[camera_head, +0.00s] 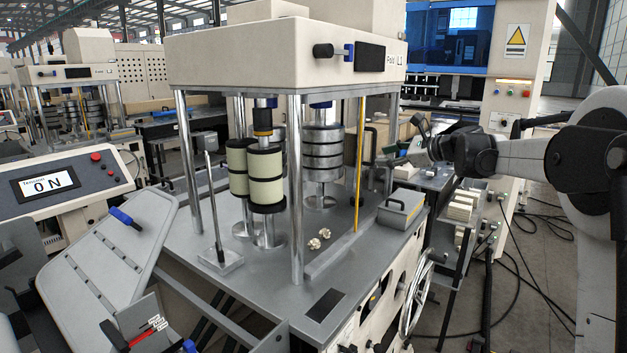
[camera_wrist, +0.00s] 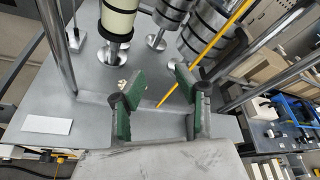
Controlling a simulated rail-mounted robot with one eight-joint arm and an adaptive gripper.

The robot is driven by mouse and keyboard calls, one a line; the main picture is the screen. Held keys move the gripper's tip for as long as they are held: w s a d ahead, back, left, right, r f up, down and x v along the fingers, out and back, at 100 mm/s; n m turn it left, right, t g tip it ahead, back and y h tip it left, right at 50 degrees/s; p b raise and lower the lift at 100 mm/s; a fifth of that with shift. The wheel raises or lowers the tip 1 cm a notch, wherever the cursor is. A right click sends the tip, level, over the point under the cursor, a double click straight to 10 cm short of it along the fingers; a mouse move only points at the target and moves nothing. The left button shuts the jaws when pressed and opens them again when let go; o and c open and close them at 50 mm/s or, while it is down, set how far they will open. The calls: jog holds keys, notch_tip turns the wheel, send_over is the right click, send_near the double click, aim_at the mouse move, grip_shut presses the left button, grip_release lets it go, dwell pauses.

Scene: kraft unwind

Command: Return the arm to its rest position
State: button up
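My arm reaches in from the right in the head view. My gripper (camera_head: 412,146) is beside the right side of the machine marked L1 (camera_head: 285,58), apart from its posts. In the wrist view my gripper (camera_wrist: 158,80) is open, its two green-padded fingers spread wide with nothing between them. Beyond the fingers lie the machine's grey deck (camera_wrist: 85,122), the yellow rod (camera_wrist: 215,52) and the steel posts. Whether the fingertips clear the rod in depth is hard to tell.
Cream rolls (camera_head: 267,178) and a stack of metal discs (camera_head: 322,150) stand on the deck. A grey box (camera_head: 402,208) sits at its right edge. A shelf of cream blocks (camera_head: 462,207) is below my arm. A handwheel (camera_head: 415,298) sticks out in front. Cables lie on the floor.

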jog(key=s+a+f+n+g+h+b, duration=0.15)
jog(key=s+n, duration=0.25)
jog(key=s, duration=0.6)
jog(key=s+a+f+n+h, duration=0.2)
jog(key=s+a+f+n, duration=0.1)
jog(key=s, duration=0.7)
jog(key=s+a+f+n+g+h+b, duration=0.1)
jog(key=s+a+f+n+h, duration=0.2)
jog(key=s, duration=0.7)
jog(key=s+d+f+n+h+b, duration=0.1)
jog(key=s+d+f+n, duration=0.1)
jog(key=s+f+n, duration=0.3)
jog(key=s+d+f+n+h+b, duration=0.2)
jog(key=s+f+n, duration=0.3)
jog(key=s+f, duration=0.6)
jog(key=s+d, duration=0.1)
jog(key=s, duration=0.5)
jog(key=shift+s+d+n+g, duration=0.3)
jog(key=shift+s+g, duration=0.05)
jog(key=shift+s, duration=0.05)
